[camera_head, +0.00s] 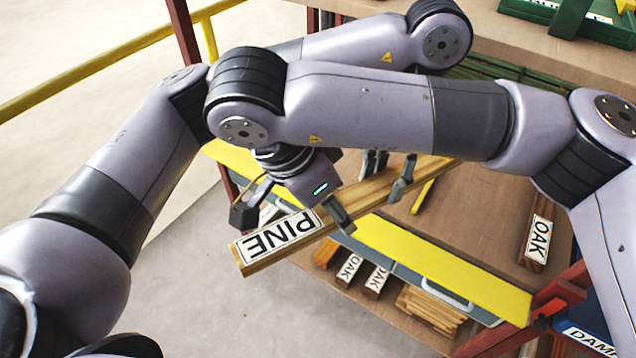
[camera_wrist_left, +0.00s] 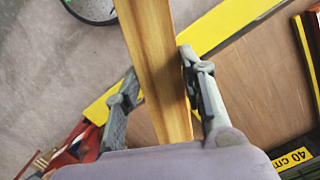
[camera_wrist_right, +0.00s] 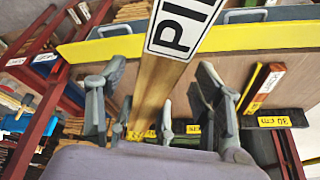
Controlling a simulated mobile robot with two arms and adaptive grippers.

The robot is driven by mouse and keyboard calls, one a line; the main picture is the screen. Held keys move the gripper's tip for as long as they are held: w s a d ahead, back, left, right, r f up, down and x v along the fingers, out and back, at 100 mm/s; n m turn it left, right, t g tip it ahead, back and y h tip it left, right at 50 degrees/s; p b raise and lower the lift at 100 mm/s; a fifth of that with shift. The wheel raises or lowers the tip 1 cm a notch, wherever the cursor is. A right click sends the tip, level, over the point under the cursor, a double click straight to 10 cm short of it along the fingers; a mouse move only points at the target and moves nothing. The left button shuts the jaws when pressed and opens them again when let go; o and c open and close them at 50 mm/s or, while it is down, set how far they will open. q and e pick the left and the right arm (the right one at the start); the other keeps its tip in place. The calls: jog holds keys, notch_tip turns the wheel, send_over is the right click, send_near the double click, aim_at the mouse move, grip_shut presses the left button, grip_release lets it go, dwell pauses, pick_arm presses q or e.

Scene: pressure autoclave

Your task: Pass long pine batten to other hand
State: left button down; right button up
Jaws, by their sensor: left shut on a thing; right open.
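The long pine batten (camera_head: 350,208) is held in the air at a slant, its PINE label (camera_head: 280,235) toward the near left end. My left gripper (camera_head: 390,175) is shut on the bare part of the batten farther back, partly hidden behind my right arm. In the left wrist view, its fingers (camera_wrist_left: 160,78) stand on both sides of the batten (camera_wrist_left: 155,45). My right gripper (camera_head: 293,212) is open by the label. In the right wrist view, its spread fingers (camera_wrist_right: 160,85) straddle the batten (camera_wrist_right: 152,95), with gaps at both sides.
A brown bench with a yellow front edge (camera_head: 430,262) lies below the batten. An OAK block (camera_head: 537,235) lies on it, and more OAK pieces (camera_head: 375,280) sit on a lower shelf. A yellow rail (camera_head: 90,68) and red posts stand around. My arms cross closely above the batten.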

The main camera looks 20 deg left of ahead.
jog(key=shift+w+d+f, duration=0.15)
jog(key=shift+w+f, duration=0.05)
jog(key=shift+f, duration=0.5)
jog(key=shift+c, duration=0.2)
grip_shut()
pick_arm(q)
jog(key=c, duration=1)
grip_release()
jog(key=shift+o, duration=0.2)
